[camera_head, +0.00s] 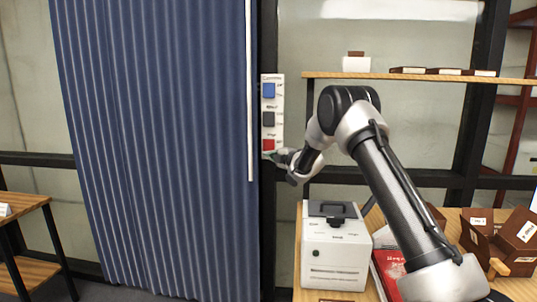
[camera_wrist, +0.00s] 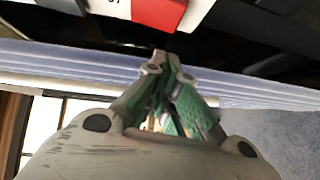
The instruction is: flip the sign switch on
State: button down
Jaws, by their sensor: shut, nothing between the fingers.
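A white switch panel (camera_head: 279,116) is fixed to the dark post beside the curtain. It carries a blue switch (camera_head: 268,90) at the top, a dark grey switch (camera_head: 268,119) in the middle and a red switch (camera_head: 268,145) at the bottom. Their small labels are too blurred to read surely. My gripper (camera_head: 271,156) is shut and empty at the panel's lower end, just below the red switch. In the wrist view the red switch (camera_wrist: 160,12) is at the top edge, partly cut off, and my fingertips (camera_wrist: 167,62) are close to it. I cannot tell whether they touch.
A blue curtain (camera_head: 155,140) hangs left of the panel, with a pale rod (camera_head: 249,90) along its edge. Below my arm, a white machine (camera_head: 333,255) and brown boxes (camera_head: 515,240) stand on a wooden table. A shelf (camera_head: 420,76) with small boxes is at upper right.

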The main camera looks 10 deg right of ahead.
aim_at(269, 146)
jog(key=w, duration=0.5)
jog(key=shift+w+f, duration=0.35)
jog(key=shift+w, duration=0.05)
